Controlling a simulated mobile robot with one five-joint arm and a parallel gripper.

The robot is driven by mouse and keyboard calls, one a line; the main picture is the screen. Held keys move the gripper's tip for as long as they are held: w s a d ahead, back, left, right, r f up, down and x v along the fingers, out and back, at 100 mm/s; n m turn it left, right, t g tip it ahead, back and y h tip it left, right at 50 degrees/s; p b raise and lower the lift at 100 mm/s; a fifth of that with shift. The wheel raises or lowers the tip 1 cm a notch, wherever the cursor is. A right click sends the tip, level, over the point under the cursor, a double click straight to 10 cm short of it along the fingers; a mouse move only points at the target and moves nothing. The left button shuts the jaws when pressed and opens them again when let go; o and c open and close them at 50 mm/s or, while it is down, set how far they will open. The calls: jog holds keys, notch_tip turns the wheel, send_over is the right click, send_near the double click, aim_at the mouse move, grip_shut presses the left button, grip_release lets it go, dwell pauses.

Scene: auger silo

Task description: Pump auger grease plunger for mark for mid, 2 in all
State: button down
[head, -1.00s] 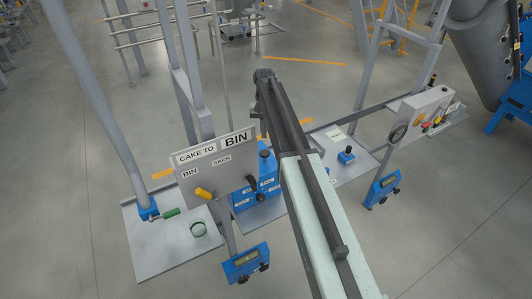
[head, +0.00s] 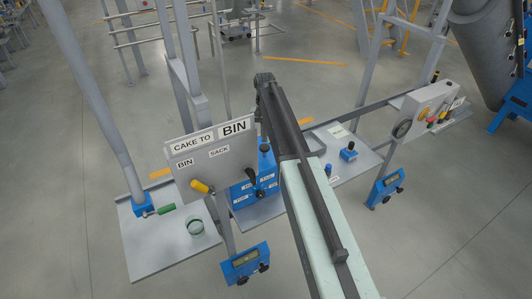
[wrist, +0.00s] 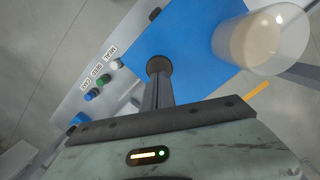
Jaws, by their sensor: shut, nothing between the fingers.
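My gripper (head: 264,80) is at the far end of my pale arm, in the upper middle of the head view. In the wrist view its fingers (wrist: 158,90) are together, with a dark round knob-like shape (wrist: 158,65) at their far end. I cannot tell whether that shape is a plunger or part of the gripper. A blue box (head: 240,198) with white labels and black knobs stands left of my arm, partly hidden by the sign. I cannot pick out the grease plunger or its mid mark for certain.
A grey "CAKE TO BIN" sign panel (head: 207,152) with a yellow handle (head: 201,187) stands left. A control panel (head: 427,113) is right. The wrist view shows a clear cup (wrist: 262,40) with cream contents and labelled buttons (wrist: 103,80). Open floor lies in front.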

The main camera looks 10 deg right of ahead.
jog(key=shift+s+f+b, duration=0.1)
jog(key=shift+f+b, duration=0.25)
jog(key=shift+f, duration=0.5)
